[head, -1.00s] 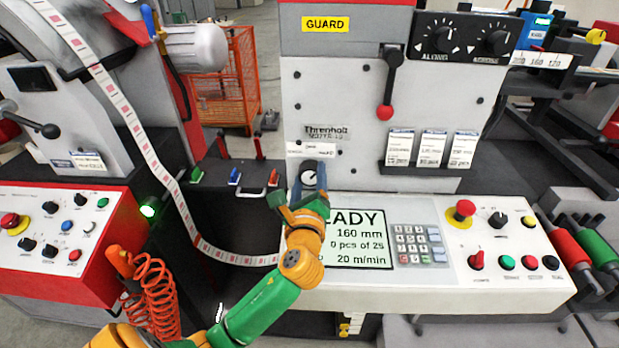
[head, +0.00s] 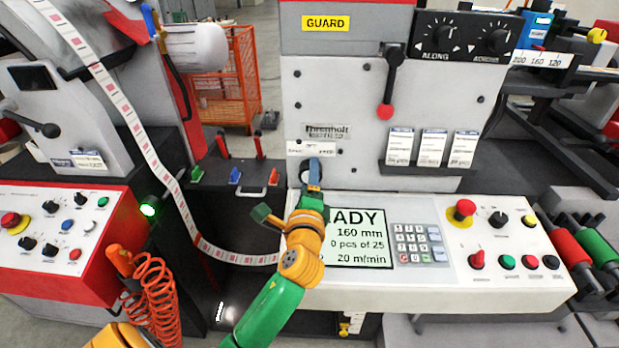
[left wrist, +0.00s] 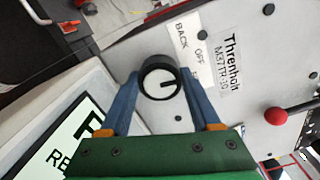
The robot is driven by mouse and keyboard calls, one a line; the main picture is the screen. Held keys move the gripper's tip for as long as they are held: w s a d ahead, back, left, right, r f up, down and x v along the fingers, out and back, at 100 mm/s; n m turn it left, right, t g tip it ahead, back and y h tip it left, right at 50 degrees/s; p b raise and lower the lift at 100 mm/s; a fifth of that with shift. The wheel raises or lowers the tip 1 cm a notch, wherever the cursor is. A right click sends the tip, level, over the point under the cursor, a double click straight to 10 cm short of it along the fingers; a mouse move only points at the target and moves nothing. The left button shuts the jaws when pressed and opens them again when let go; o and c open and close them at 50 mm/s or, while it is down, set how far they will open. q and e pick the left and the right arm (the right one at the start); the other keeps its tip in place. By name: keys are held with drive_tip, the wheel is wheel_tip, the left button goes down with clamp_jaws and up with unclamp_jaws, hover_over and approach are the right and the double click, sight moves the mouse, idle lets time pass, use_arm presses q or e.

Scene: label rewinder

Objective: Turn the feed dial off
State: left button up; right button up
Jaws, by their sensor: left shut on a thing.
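The feed dial (left wrist: 160,80) is a round black knob with a white face and a dark pointer line, on the grey machine front below a label (left wrist: 191,50) reading BACK and OFF, with its last word partly hidden. In the left wrist view, the pointer line points right, roughly toward the label's partly hidden end rather than toward OFF. My left gripper (left wrist: 160,92) is shut on the dial, its blue fingers on either side of the rim. In the head view my left gripper (head: 313,178) covers most of the dial. My right gripper is out of view.
Below the dial are a display (head: 360,240) and a keypad (head: 418,243). The paper label strip (head: 160,170) hangs to the left. A red emergency knob (head: 465,208) is farther right.

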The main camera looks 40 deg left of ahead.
use_arm(q)
drive_tip(key=shift+r+n, duration=0.1)
drive_tip(key=shift+n, duration=0.5)
drive_tip(key=o, duration=1.4)
drive_tip(key=b+v, duration=0.1)
drive_tip(key=v, duration=0.6)
drive_tip(key=shift+s, duration=0.1)
